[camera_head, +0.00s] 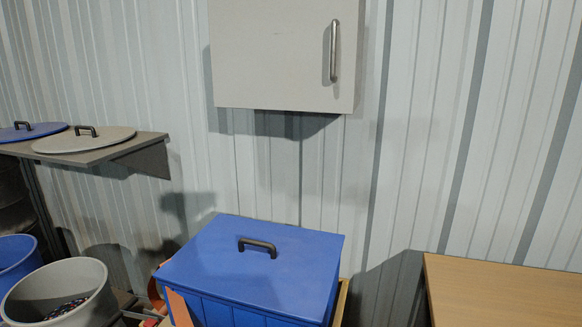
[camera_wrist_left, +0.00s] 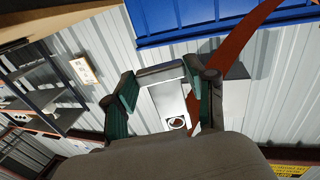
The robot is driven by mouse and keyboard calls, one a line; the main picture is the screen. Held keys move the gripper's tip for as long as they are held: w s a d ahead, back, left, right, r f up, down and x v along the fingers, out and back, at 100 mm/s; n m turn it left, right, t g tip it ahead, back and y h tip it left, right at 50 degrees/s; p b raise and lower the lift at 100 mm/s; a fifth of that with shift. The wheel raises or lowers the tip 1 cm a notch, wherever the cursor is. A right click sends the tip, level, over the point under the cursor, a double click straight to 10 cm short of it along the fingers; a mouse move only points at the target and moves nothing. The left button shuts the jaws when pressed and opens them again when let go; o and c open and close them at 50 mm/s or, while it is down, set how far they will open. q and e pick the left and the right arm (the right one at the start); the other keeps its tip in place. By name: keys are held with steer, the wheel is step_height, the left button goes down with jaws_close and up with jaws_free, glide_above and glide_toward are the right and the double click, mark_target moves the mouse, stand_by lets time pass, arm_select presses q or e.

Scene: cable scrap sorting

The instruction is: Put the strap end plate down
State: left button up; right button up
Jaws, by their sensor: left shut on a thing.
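The strap end plate (camera_wrist_left: 166,100) is a silvery metal plate with a round hole near one end, seen in the left wrist view. My left gripper (camera_wrist_left: 166,88) is shut on it, with a green-padded finger on each side. An orange-red strap (camera_wrist_left: 240,38) curves from beside the plate up past a blue surface. In the head view, part of an orange strap (camera_head: 178,308) shows at the front left of the blue lidded box (camera_head: 250,285). I cannot make out the plate or either gripper in the head view. My right gripper is out of sight.
A wooden table top (camera_head: 500,295) is at the right. A grey bin (camera_head: 60,300) and a blue bin (camera_head: 15,262) stand at the left, below a shelf (camera_head: 140,145) with round lids. A wall cabinet (camera_head: 280,55) hangs above the box.

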arm_select(q)
steer(key=shift+w+a+f+n+t+y, duration=0.1)
steer(key=shift+a+n+t+y, duration=0.4)
steer(key=shift+a+n+y, duration=0.85)
steer(key=shift+s+a+r+n+t+y, duration=0.1)
steer(key=shift+a+n+t+y, duration=0.6)
steer(key=shift+y, duration=1.2)
steer(key=shift+w+a+f+n+t+y, duration=0.1)
steer(key=shift+a+n+t+y, duration=0.2)
steer(key=shift+a+n+y, duration=0.9)
steer(key=shift+d+y, duration=0.3)
steer(key=shift+y, duration=0.15)
steer(key=w+d+r+m+g+h, duration=0.4)
steer(key=d+r+m+h, duration=0.5)
steer(key=d+h, duration=0.35)
steer(key=w+d+f+m+g+h, duration=0.3)
steer(key=w+d+f+g, duration=0.1)
steer(key=g, duration=0.1)
steer(key=shift+d+g, duration=0.25)
steer(key=shift+g, duration=0.15)
steer(key=shift+r+m+g+h, duration=0.1)
steer(key=shift+m+g+h, duration=0.2)
steer(key=shift+m+h, duration=0.2)
